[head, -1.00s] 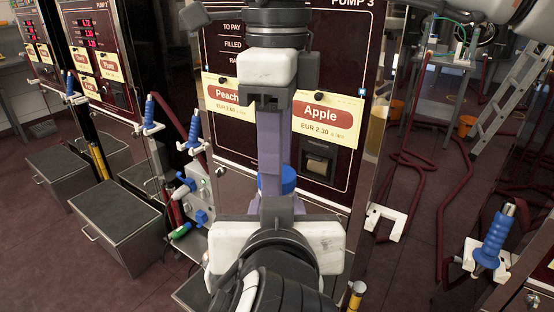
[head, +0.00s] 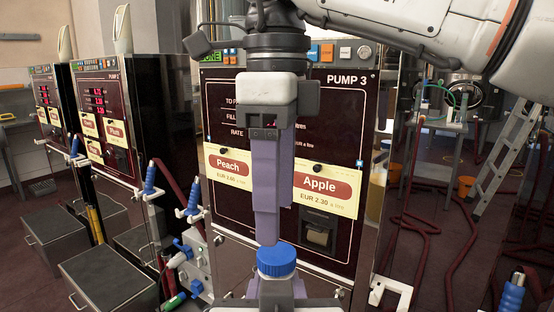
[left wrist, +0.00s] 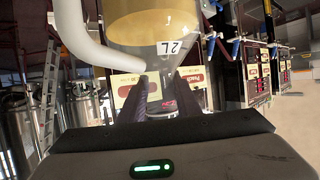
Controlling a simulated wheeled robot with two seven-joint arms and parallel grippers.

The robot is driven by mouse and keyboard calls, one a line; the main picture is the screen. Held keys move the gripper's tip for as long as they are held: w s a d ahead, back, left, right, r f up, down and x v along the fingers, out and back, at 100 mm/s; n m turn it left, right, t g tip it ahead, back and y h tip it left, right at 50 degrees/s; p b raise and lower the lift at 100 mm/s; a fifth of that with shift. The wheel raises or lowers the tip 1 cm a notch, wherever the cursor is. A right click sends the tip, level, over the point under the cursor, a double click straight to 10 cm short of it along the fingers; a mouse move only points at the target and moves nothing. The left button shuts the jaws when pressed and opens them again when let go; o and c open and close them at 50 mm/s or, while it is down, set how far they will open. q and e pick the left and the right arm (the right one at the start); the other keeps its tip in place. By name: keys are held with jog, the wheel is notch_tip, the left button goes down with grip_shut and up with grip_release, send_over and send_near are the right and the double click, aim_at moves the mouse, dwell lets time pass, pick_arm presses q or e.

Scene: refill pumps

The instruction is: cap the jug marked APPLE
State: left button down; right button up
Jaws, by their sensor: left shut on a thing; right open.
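The jug (left wrist: 140,30) shows upside down in the left wrist view, clear, with amber liquid, a white handle and a "2L" mark. No APPLE mark is readable on it. My left gripper (left wrist: 168,102) is shut on the jug by its narrowing upper part. In the head view, the left gripper (head: 276,290) is at the bottom centre, and a blue cap (head: 276,263) sits between and above its fingers, apparently on the jug's neck. Whether it is tight cannot be told. My right gripper (head: 267,240) points down just above the cap, open and empty, its fingers nearly overlapping in view.
Pump 3 (head: 340,105) stands behind, with Peach (head: 228,168) and Apple (head: 322,187) labels. Two more pumps stand at left. Blue nozzles (head: 193,200) hang beside the pumps. A ladder (head: 505,160) and red hoses are at right.

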pick_arm(q)
jog(key=shift+r, duration=0.35)
pick_arm(e)
notch_tip(320, 180, up, 6)
jog(key=shift+w, duration=0.15)
